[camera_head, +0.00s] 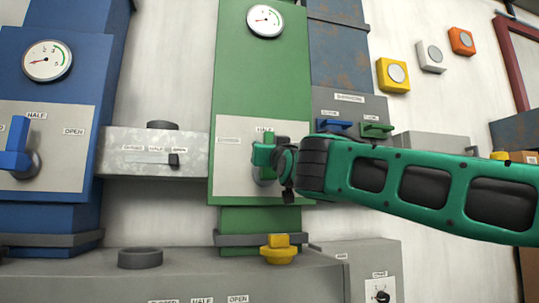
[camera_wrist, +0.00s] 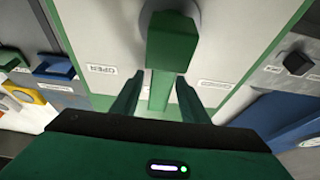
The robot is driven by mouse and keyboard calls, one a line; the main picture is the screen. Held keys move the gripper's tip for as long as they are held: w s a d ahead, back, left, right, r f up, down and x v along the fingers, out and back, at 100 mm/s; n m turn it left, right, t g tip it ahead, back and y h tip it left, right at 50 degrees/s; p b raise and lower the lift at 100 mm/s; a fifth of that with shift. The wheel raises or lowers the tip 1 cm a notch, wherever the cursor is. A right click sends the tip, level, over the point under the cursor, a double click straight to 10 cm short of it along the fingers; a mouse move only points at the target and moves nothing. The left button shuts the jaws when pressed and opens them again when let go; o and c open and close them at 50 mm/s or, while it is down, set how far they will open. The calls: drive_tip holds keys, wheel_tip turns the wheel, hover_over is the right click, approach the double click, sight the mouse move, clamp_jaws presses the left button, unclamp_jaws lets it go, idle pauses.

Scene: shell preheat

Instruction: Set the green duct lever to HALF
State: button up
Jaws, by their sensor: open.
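The green duct lever (camera_wrist: 171,45) is a square green bar on a grey hub. In the wrist view it stands between the upside-down OPEN label on the left and another label on the right. In the head view the lever (camera_head: 269,144) appears upright just under the HALF label, partly hidden by my gripper. My gripper (camera_wrist: 158,80) is open, with one finger on each side of the lever bar and visible space beside it. My gripper (camera_head: 264,157) is at the lever in the head view, where its green fingers are hard to tell from the lever.
A blue duct with its blue lever (camera_head: 16,150) is at the left. A grey slider box (camera_head: 152,152) sits between the ducts. A yellow knob (camera_head: 278,249) is below the green duct. Small blue (camera_head: 334,126) and green (camera_head: 377,131) handles are close above my arm.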

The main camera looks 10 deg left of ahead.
drive_tip(key=v, duration=1)
drive_tip(key=shift+s+f, duration=0.2)
drive_tip(key=shift+s, duration=0.05)
drive_tip(key=shift+w+d, duration=0.1)
drive_tip(key=shift+d, duration=0.1)
